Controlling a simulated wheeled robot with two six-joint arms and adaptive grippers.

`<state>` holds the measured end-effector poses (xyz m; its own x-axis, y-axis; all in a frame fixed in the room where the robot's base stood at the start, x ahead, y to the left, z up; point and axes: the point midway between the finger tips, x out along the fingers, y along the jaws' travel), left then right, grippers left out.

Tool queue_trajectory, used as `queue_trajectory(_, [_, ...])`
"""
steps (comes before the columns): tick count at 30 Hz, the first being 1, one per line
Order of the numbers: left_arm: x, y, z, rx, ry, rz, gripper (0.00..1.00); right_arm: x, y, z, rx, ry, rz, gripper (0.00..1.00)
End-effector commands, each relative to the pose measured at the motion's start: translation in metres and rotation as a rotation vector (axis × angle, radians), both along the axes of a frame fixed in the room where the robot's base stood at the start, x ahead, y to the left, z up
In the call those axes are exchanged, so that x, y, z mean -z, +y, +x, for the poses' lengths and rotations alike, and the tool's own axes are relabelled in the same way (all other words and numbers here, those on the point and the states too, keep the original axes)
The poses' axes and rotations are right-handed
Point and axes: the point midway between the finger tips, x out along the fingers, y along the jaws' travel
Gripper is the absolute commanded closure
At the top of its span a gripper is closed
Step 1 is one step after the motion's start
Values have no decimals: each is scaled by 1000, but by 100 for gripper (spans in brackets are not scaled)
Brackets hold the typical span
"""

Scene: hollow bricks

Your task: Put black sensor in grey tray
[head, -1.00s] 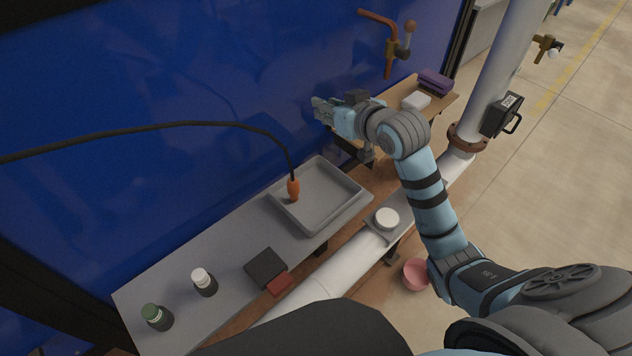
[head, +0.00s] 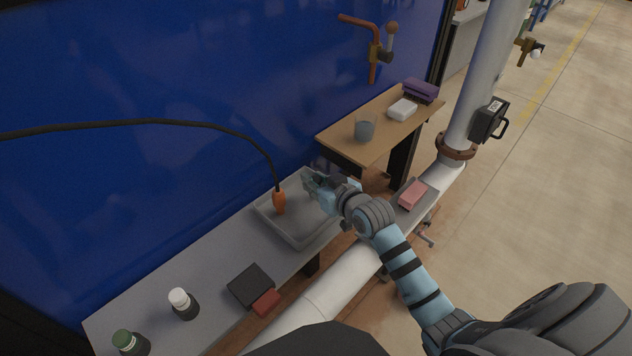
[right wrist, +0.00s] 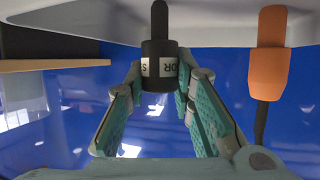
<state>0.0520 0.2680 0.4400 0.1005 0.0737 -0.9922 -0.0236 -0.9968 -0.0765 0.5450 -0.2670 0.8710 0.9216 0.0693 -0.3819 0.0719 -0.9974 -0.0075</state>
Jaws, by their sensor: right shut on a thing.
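The grey tray (head: 300,243) lies on the grey bench, and its pale surface also shows along the top of the right wrist view (right wrist: 215,22). My right gripper (head: 312,183) is over the tray's right part. In the right wrist view, my right gripper (right wrist: 160,85) is shut on the black sensor (right wrist: 156,52), a dark cylinder with a white lettered label and a thin tip pointing toward the tray. I cannot tell whether the tip touches the tray. The sensor is not clear in the head view. My left gripper is not in view.
An orange plug (head: 279,202) on a black cable hangs at the tray's left side, beside the sensor in the right wrist view (right wrist: 268,55). A black box (head: 250,286), a red block (head: 266,303) and two bottles stand left. A wooden shelf (head: 385,135) holds a glass (head: 365,130).

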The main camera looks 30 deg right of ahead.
Motion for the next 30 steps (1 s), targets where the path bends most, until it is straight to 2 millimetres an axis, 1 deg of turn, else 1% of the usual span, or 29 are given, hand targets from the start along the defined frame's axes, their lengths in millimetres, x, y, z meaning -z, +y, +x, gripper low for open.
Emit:
queue_trajectory(3, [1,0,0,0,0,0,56,2,0,0,0,0,0,100])
queue_trajectory(4, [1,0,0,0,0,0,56,2,0,0,0,0,0,74])
queue_trajectory(7, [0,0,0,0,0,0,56,2,0,0,0,0,0,58])
queue_trajectory(17, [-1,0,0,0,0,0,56,-1,0,0,0,0,-1,57])
queue_trajectory(19, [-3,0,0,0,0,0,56,-4,-1,-5,-1,0,-2,57])
queue_trajectory(23, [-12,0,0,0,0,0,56,-14,-2,-27,-2,1,-5,57])
queue_trajectory(30, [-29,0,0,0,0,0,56,-40,-6,-87,-4,2,-3,57])
